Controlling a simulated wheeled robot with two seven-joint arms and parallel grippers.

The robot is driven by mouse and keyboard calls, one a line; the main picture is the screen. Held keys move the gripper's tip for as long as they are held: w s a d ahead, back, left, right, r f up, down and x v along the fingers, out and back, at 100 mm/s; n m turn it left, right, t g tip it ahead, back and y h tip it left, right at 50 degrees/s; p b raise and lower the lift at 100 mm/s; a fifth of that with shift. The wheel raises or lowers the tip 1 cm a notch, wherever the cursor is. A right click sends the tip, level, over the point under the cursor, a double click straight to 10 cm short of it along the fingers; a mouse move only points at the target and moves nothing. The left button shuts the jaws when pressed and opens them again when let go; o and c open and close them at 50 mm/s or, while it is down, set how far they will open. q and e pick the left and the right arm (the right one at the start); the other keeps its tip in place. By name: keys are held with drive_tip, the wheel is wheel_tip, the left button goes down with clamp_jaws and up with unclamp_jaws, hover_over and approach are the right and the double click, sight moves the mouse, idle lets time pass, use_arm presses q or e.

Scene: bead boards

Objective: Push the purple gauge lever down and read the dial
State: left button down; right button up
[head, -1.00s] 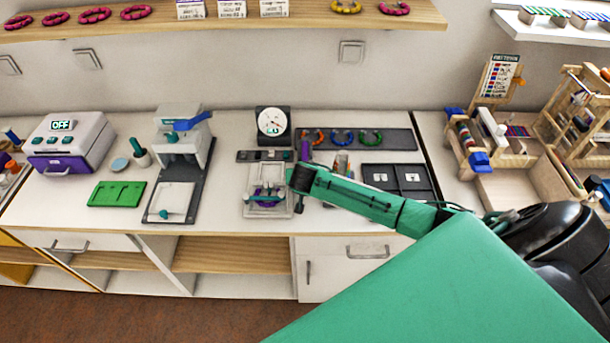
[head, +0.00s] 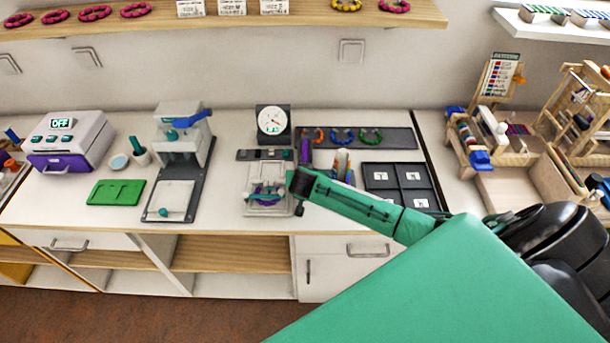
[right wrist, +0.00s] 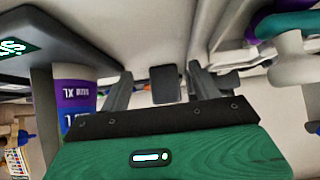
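The round white dial (head: 272,121) stands upright in a dark housing at the back of the counter. Its pointer is too small to read. In front of it is a white fixture (head: 254,207) with a purple and teal curved piece (head: 268,196) on it. I cannot make out the lever for certain. My right gripper (right wrist: 160,88) has its dark fingers apart, with a dark pad (right wrist: 165,84) visible beyond the gap. No contact is clear. In the head view, my right arm's end is at the fixture's right side, hiding part of it. My left gripper is out of view.
A dark tray (head: 388,176) with compartments and a mat with rings (head: 390,138) lie right of the gauge. A press (head: 182,130) and green tray (head: 117,192) stand left. The wrist view shows a purple-and-white labelled object (right wrist: 75,92) close left of the fingers.

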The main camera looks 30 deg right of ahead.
drive_tip(key=shift+d+r, duration=0.15)
drive_tip(key=shift+s+a+r, duration=0.3)
drive_tip(key=shift+s+r, duration=0.05)
drive_tip(key=b+v, duration=0.2)
drive_tip(key=v, duration=1)
drive_tip(key=shift+s+a, duration=0.2)
drive_tip(key=shift+s, duration=0.05)
